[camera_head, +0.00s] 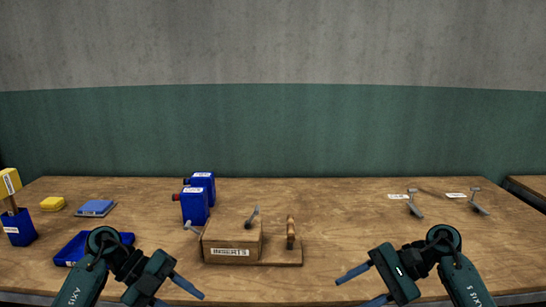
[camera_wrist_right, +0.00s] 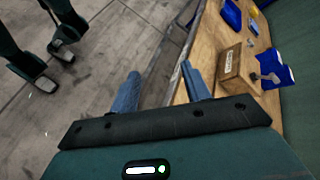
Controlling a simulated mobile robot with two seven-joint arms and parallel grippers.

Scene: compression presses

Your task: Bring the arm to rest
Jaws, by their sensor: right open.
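My left gripper (camera_head: 178,294) is at the bottom of the head view, left of centre, in front of the bench's near edge. Its two blue fingers look apart with nothing between them; the lower one is partly cut off. My right gripper (camera_head: 362,287) is right of centre at the bottom, open and empty, pointing inward. In the right wrist view its blue fingers (camera_wrist_right: 161,86) stand apart, with floor and the bench edge beyond them. Neither gripper touches anything on the bench.
The wooden bench (camera_head: 350,225) holds a box labelled INSERTS (camera_head: 231,250), blue bottles (camera_head: 195,206), a blue tray (camera_head: 68,250), a wooden-handled item (camera_head: 290,234) and two grey levers (camera_head: 414,204) (camera_head: 479,202). The bench's right middle is clear.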

